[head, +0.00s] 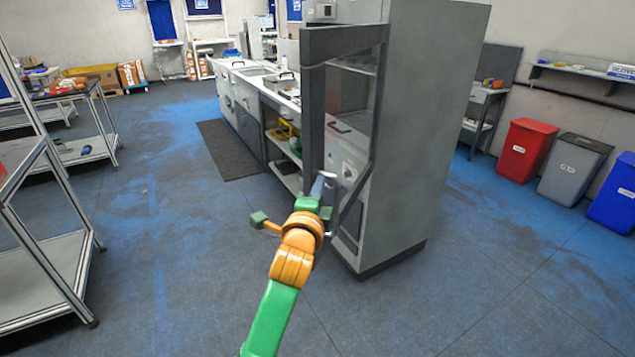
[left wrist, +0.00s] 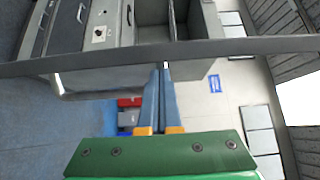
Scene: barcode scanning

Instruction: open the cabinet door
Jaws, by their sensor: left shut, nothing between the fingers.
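The tall grey cabinet (head: 435,130) stands right of centre in the head view. Its dark-framed glass door (head: 313,120) stands out from the cabinet front, partly open, with a shelf visible behind it. My left gripper (head: 324,184) is at the lower part of the door frame, its fingers shut with nothing between them. In the left wrist view the shut fingers (left wrist: 165,75) reach up to a long grey bar (left wrist: 240,47) that crosses the picture. I cannot tell whether they touch it. My right gripper is in neither view.
A long counter (head: 262,85) with open shelves runs behind the door. A metal-framed rack (head: 75,265) stands at the left. Red (head: 525,150), grey (head: 573,168) and blue (head: 615,195) bins line the right wall. The floor between rack and cabinet is clear.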

